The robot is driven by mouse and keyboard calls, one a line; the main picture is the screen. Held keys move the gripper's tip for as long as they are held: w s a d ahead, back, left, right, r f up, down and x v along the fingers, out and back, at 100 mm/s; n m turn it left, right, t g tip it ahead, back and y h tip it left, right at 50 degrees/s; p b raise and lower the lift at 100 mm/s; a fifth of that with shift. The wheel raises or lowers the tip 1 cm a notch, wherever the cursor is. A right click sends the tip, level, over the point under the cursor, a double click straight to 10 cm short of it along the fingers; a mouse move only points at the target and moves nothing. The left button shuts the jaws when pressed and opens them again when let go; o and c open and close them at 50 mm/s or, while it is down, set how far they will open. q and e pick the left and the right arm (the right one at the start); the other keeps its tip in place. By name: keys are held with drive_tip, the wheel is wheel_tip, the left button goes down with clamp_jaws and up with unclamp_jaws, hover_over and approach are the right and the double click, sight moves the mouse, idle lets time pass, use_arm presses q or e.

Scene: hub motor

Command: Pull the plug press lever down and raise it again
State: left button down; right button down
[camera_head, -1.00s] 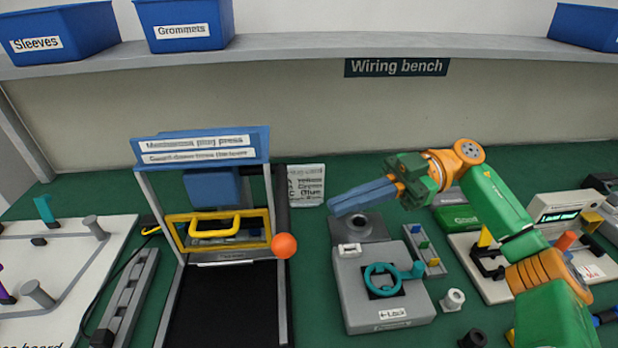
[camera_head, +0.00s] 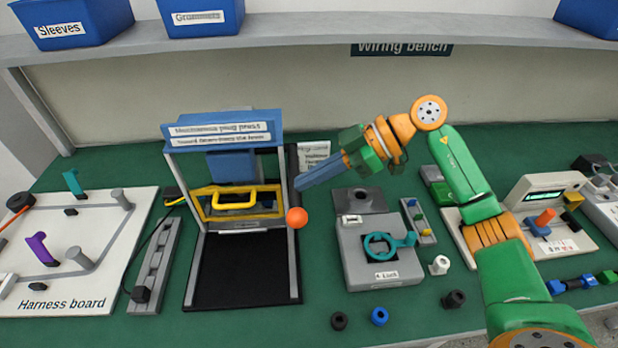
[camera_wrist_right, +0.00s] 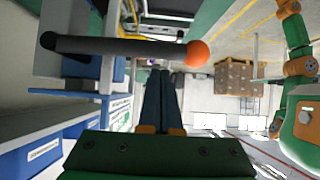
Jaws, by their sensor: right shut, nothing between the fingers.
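The plug press (camera_head: 222,132) stands at the left middle of the bench, with a blue top sign and a yellow guard (camera_head: 212,204) with a handle. An orange ball knob (camera_head: 297,217) sits at the press's right post, low in the head view. The wrist view shows the knob (camera_wrist_right: 197,54) at the end of a dark lever bar (camera_wrist_right: 120,47). My right gripper (camera_head: 300,182) is shut and empty, its blue fingers pointing left, a little above the knob in the head view. In the wrist view its fingertips (camera_wrist_right: 160,75) lie just below the bar, beside the knob. Contact cannot be told. My left gripper is out of view.
A grey lock fixture (camera_head: 380,262) with a teal ring stands right of the press. A harness board (camera_head: 100,230) lies at the left, and a grey rail (camera_head: 155,265) lies between. Small cylinders (camera_head: 380,316) sit at the front. Blue bins (camera_head: 200,17) stand on the shelf.

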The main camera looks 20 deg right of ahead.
drive_tip(key=shift+f, duration=0.5)
drive_tip(key=f+b, duration=0.1)
drive_tip(key=f+n+t+b, duration=0.1)
drive_tip(key=f, duration=0.1)
drive_tip(key=f+t+b, duration=0.1)
drive_tip(key=shift+s+f+n+b, duration=0.15)
drive_tip(key=shift+s+n+b, duration=0.15)
drive_tip(key=shift+n, duration=0.1)
drive_tip(key=shift+w, duration=0.1)
